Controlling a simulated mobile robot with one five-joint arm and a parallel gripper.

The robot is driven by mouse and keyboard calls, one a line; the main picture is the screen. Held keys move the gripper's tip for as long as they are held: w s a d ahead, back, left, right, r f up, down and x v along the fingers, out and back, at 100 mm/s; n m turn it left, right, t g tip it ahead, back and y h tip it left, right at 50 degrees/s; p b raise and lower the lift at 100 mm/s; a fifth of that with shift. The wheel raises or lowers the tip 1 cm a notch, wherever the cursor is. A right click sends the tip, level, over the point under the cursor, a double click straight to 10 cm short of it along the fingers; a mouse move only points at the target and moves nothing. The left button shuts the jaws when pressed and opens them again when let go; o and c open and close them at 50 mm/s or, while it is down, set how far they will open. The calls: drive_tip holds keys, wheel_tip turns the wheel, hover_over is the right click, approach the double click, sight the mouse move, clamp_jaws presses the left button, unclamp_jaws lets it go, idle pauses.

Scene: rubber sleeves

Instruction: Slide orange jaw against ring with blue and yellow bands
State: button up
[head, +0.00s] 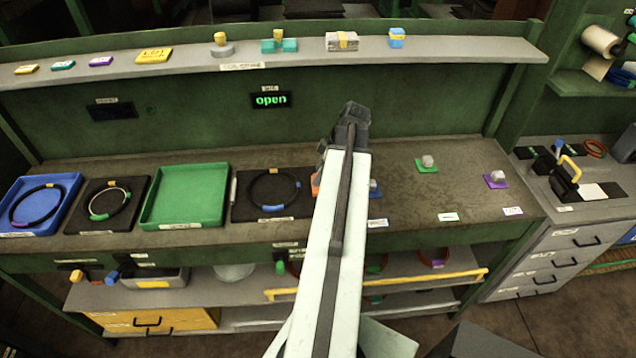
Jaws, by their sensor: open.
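A black ring (252,190) lies on a dark square mat (240,212) left of my arm. It has a yellow band at its far side and a blue band at its near side. The orange jaw (316,184) shows as a small orange piece just right of that mat; my arm hides most of it. A blue piece (375,187) shows on the other side of my arm. I cannot tell whether the orange jaw touches the ring. My gripper (346,128) is open above the back of the bench, its fingertips mostly hidden by the arm.
A green tray (187,168), a mat with a yellow-and-green-banded ring (128,197) and a blue tray (71,190) holding another ring stand at left. Green (427,168) and purple (495,184) jaws stand at right. A raised shelf (300,62) runs behind. The right bench has bare room.

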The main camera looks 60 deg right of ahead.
drive_tip(key=shift+w+a+f, duration=0.1)
drive_tip(key=shift+w+f, duration=0.05)
drive_tip(key=shift+f, duration=0.35)
drive_tip(key=shift+r, duration=0.15)
clamp_jaws()
idle(0.9)
